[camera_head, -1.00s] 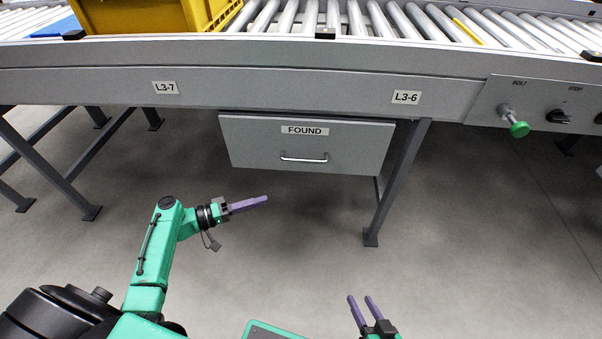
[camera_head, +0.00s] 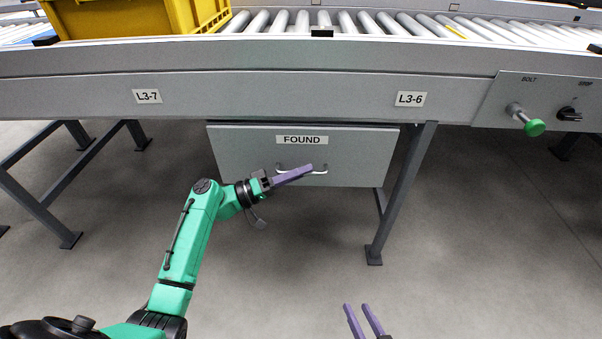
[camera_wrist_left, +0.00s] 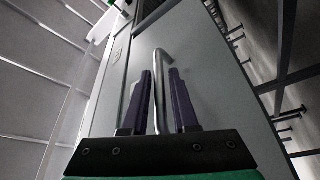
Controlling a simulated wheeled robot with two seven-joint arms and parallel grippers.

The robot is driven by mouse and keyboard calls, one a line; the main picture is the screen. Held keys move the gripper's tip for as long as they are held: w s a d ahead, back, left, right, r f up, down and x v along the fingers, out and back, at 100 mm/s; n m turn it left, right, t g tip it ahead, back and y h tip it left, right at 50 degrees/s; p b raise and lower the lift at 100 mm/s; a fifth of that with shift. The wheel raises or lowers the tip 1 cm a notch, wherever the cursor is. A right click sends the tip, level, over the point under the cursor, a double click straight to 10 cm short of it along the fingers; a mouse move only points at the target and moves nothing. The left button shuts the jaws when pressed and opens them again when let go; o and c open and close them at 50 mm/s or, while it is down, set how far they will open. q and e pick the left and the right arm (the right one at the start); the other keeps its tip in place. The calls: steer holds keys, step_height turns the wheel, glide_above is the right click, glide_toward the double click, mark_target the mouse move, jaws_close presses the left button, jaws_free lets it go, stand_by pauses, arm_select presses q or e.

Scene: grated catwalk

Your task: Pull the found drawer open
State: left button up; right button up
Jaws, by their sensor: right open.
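The grey drawer (camera_head: 235,155) labelled FOUND hangs under the conveyor and looks closed. Its bar handle (camera_head: 318,171) is partly hidden behind my left gripper (camera_head: 308,170), which reaches in from the left at handle height. In the left wrist view the handle (camera_wrist_left: 161,70) runs between the two purple fingers of my left gripper (camera_wrist_left: 161,85). Those fingers are apart, with gaps beside the bar; no firm grip shows. The drawer front (camera_wrist_left: 190,50) fills the middle of that view. My right gripper (camera_head: 360,308) is open and empty, low in the head view, away from the drawer.
The roller conveyor (camera_head: 270,90) spans the top, with a yellow crate (camera_head: 120,15) on it at left. A leg (camera_head: 400,190) stands just right of the drawer. A green knob (camera_head: 534,127) sticks out farther right. The floor before the drawer is clear.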

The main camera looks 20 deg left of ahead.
arm_select(q)
jaws_close()
steer(key=shift+f, duration=0.1)
stand_by(1.3)
